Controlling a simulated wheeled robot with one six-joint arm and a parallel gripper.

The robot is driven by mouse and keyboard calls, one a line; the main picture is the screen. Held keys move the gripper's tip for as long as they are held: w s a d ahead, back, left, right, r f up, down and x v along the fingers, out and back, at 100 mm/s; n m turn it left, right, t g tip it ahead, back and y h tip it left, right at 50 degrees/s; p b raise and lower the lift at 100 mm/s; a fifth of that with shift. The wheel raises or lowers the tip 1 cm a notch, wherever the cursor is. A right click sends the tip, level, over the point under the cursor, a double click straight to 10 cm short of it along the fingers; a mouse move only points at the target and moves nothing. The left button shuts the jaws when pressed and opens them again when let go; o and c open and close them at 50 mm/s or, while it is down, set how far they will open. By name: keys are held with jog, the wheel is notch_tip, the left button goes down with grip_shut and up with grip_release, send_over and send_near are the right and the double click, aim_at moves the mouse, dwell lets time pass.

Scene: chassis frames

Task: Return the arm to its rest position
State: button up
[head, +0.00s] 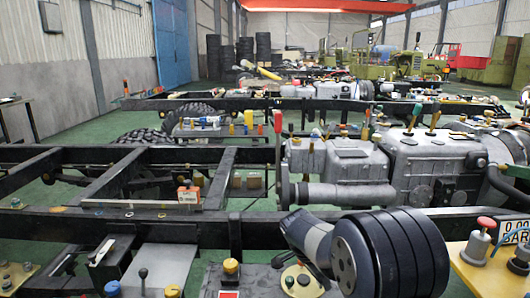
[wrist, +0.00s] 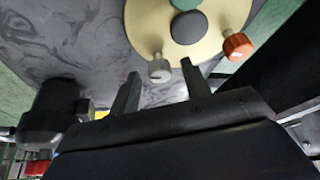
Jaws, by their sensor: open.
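My gripper (wrist: 160,69) shows in the wrist view with its two dark fingers apart and nothing between them. Its fingertips appear close to a cream round plate (wrist: 150,25) that carries a dark round knob (wrist: 188,27), an orange-red knob (wrist: 237,46) and a small grey knob (wrist: 159,69). The grey knob appears between the fingertips in the picture; I cannot tell the distance. In the head view my arm (head: 390,255) reaches low at the front, right of centre, and its dark rounded part fills that area. I cannot make out the fingers there.
Black chassis rails (head: 130,221) cross the view. A grey engine and gearbox (head: 430,165) lies behind my arm. A yellow panel (head: 490,272) with knobs stands to the right. A small orange-and-white box (head: 188,196) sits on the rail. Green floor shows between frames.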

jog(key=n, duration=0.2)
jog(key=n+t+y+p, duration=0.1)
jog(key=n, duration=0.1)
jog(key=shift+s+d+r+n+p, duration=0.15)
jog(key=shift+s+n+p, duration=0.05)
jog(key=shift+n+p, duration=0.1)
jog(key=n+y+p, duration=0.1)
jog(key=n+p, duration=0.1)
jog(key=n+t+p, duration=0.1)
jog(key=n+p, duration=0.1)
jog(key=shift+s+d+n+y, duration=0.1)
jog(key=shift+d+n+y, duration=0.1)
jog(key=shift+n+y, duration=0.2)
jog(key=p+v, duration=0.1)
jog(key=v, duration=0.6)
jog(key=shift+s+r, duration=0.2)
jog(key=shift+r, duration=0.05)
jog(key=shift+a, duration=0.1)
